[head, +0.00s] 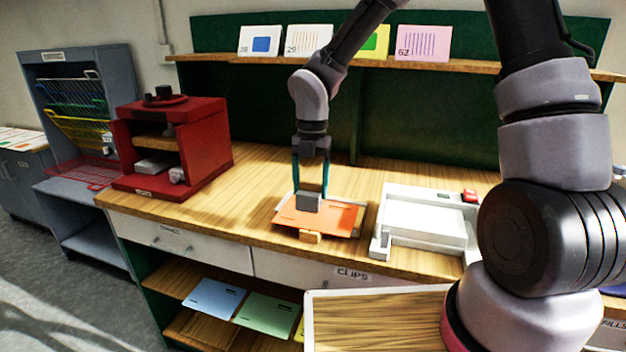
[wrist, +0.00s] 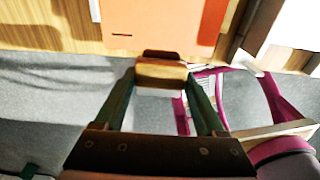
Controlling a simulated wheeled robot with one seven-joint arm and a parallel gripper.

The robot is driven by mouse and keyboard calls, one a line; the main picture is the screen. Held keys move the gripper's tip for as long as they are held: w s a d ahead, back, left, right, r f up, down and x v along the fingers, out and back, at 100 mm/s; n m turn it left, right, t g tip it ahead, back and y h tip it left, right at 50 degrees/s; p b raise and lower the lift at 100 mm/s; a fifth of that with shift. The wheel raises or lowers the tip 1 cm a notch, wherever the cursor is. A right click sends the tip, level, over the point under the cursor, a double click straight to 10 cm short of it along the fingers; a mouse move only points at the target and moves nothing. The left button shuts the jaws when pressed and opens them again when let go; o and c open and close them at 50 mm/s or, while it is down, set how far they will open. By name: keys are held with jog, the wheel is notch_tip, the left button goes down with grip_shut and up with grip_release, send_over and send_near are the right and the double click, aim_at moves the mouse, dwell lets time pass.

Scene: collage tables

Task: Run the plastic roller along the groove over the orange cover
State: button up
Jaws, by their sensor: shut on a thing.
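The orange cover (head: 340,221) lies flat on a pale board on the wooden table. It also shows at the top of the wrist view (wrist: 160,25). My gripper (head: 310,190) points down over it, its two teal fingers shut on a grey block-like piece, which I take to be the plastic roller (head: 309,203). The roller is over the middle of the cover; I cannot tell if it touches. A small wooden block (head: 310,237) shows at the cover's front edge. In the wrist view a wooden piece (wrist: 162,74) appears between the fingertips. The groove is not clear.
A white tray-like device (head: 425,224) stands right of the cover. A red open cabinet (head: 215,140) stands at the left. A shelf with cards (head: 422,42) runs along the back. The table between cabinet and cover is clear. The table's front edge is close to the cover.

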aim_at(310, 208)
jog(key=shift+f, duration=2.75)
jog(key=shift+f, duration=0.4)
